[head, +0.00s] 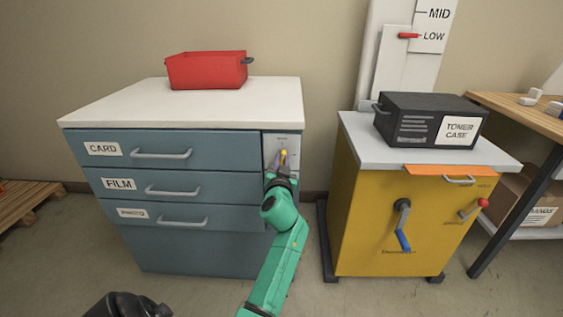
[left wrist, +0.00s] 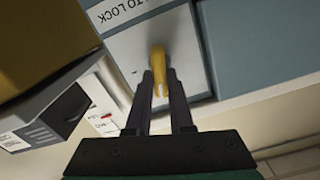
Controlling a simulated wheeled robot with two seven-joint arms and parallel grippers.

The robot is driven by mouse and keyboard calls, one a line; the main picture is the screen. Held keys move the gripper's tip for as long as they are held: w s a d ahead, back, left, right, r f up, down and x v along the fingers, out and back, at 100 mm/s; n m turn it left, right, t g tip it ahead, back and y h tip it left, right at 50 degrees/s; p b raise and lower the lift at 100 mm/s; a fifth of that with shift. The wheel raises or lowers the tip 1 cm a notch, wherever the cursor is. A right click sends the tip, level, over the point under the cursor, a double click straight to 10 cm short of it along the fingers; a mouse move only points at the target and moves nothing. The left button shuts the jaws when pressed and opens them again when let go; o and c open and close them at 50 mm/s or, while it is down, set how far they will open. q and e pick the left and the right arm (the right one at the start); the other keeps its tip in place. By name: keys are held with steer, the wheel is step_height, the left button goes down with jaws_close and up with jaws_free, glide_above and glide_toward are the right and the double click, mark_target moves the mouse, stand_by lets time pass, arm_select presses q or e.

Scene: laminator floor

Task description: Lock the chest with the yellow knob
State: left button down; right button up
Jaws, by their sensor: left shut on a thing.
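The chest (head: 190,250) is blue-grey with a pale top and three drawers labelled CARD, FILM and PHOTO, all looking closed. A light panel (head: 294,142) is at the right of its front. The yellow knob (head: 283,154) sticks out from this panel; it also shows in the left wrist view (left wrist: 158,62). My left gripper (head: 281,166) is at the panel, its two dark fingers on either side of the knob and shut on it. Part of the panel's lettering reads "TO LOCK" in the left wrist view.
A red bin (head: 207,71) stands on the chest. To the right is a yellow cabinet (head: 375,235) with a crank (head: 402,225) and a dark toner case (head: 428,120) on top. A wooden bench (head: 520,112) is at far right. A floor gap separates chest and cabinet.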

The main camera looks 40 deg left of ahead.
arm_select(q)
steer(key=m, duration=0.3)
steer(key=shift+m, duration=0.4)
steer(key=shift+d+m, duration=0.1)
steer(key=shift+m, duration=0.8)
steer(key=shift+w+m+p, duration=0.1)
steer(key=shift+m+p, duration=0.35)
steer(key=shift+m, duration=0.45)
steer(key=m, duration=0.2)
steer(key=shift+m+p, duration=0.3)
steer(key=shift+f+m+p, duration=0.2)
steer(key=shift+m+p, duration=0.45)
steer(key=shift+m, duration=1.75)
arm_select(e)
steer(key=s+d+f, duration=0.1)
steer(key=s+f, duration=0.2)
steer(key=f, duration=0.2)
steer(key=shift+d+f, duration=0.35)
arm_select(q)
steer(key=c, duration=0.8)
jaws_free()
steer(key=shift+f, duration=0.1)
